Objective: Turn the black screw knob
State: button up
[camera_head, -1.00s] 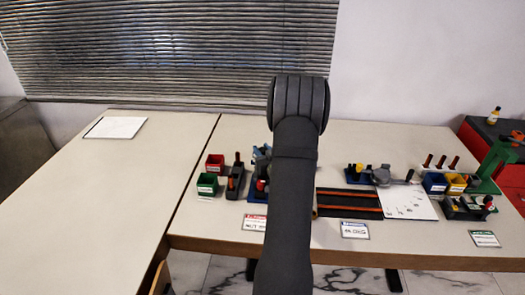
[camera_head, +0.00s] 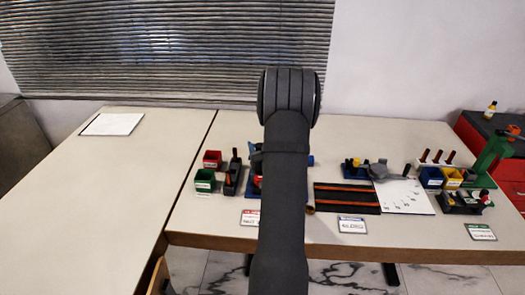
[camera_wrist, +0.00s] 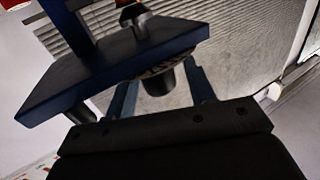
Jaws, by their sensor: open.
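In the wrist view, a dark blue plate (camera_wrist: 110,68) of the rig fills the upper left, tilted in the picture. A short black cylinder (camera_wrist: 158,82), which looks like the black screw knob, sticks out below it. My gripper (camera_wrist: 163,96) is open, with one blue-grey finger on each side of the cylinder. I cannot tell whether either finger touches it. A second dark knob-like part (camera_wrist: 134,14) shows above the plate. In the head view my arm hides the gripper and most of the blue rig (camera_head: 253,149).
Red (camera_head: 212,159) and green (camera_head: 205,181) bins stand left of the rig. A black mat with orange strips (camera_head: 346,198) and a white sheet (camera_head: 403,197) lie to its right. A green stand (camera_head: 494,158) is at the far right. The left table is mostly clear.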

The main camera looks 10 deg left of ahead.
jog(key=v, duration=1.7)
jog(key=shift+s, duration=0.2)
jog(key=shift+r, duration=0.1)
jog(key=x, duration=1.7)
jog(key=shift+w, duration=0.25)
